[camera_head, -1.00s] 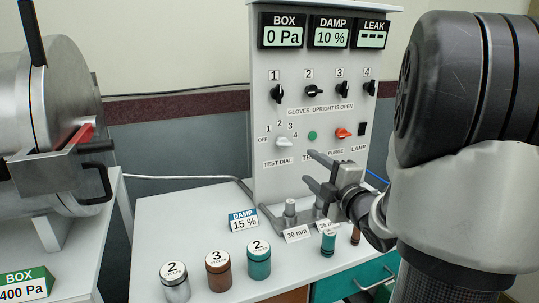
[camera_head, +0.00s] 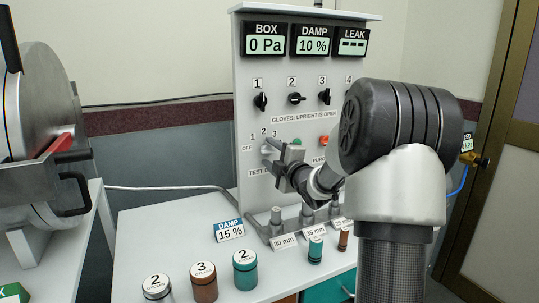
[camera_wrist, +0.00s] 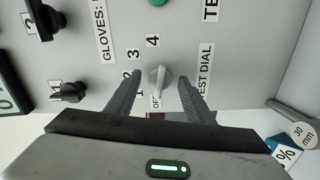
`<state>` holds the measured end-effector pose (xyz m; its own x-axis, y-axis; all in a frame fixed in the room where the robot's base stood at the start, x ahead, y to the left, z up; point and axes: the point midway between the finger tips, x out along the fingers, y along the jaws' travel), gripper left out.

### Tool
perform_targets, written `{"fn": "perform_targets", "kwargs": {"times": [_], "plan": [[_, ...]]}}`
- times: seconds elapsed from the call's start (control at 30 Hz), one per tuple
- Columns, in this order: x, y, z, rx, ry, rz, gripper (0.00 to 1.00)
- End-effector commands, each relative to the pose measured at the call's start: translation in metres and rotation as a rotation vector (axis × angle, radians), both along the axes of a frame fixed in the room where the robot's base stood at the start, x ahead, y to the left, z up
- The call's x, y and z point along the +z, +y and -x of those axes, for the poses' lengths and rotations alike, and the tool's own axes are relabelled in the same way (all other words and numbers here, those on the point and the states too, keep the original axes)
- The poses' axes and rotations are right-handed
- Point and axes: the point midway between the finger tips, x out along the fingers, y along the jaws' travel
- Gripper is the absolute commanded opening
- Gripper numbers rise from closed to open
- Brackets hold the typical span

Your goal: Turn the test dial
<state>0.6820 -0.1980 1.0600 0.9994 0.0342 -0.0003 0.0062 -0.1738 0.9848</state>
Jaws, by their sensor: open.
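The test dial is a pale grey knob on the upright panel, with OFF and the numbers 1 to 4 around it. In the wrist view the test dial (camera_wrist: 160,80) sits between my two fingers, and its narrow end points toward the OFF label. My gripper (camera_wrist: 160,78) is open, with one finger on each side of the knob and gaps visible. In the head view my gripper (camera_head: 272,153) is at the panel in front of the dial and hides most of it. Whether the fingertips touch the panel cannot be told.
The panel (camera_head: 247,90) also carries black glove knobs, a green button (camera_wrist: 158,2) and displays reading 0 Pa and 10 %. Below stand grey posts with size cards (camera_head: 284,241). Several lidded jars, including a brown one (camera_head: 204,284), stand on the white bench (camera_head: 150,225).

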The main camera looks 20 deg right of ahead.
Motion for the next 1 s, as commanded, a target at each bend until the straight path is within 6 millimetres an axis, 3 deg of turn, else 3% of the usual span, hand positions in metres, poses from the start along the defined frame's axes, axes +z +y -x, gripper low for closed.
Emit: {"fn": "perform_targets", "kwargs": {"times": [0.37, 0.63, 1.0], "plan": [[0.0003, 0.0008, -0.0079, 0.001, 0.000, 0.000, 0.48], [0.0004, 0.0006, -0.0076, 0.000, 0.000, 0.000, 0.07], [0.0004, 0.0003, -0.0074, 0.000, 0.002, -0.063, 0.07]]}}
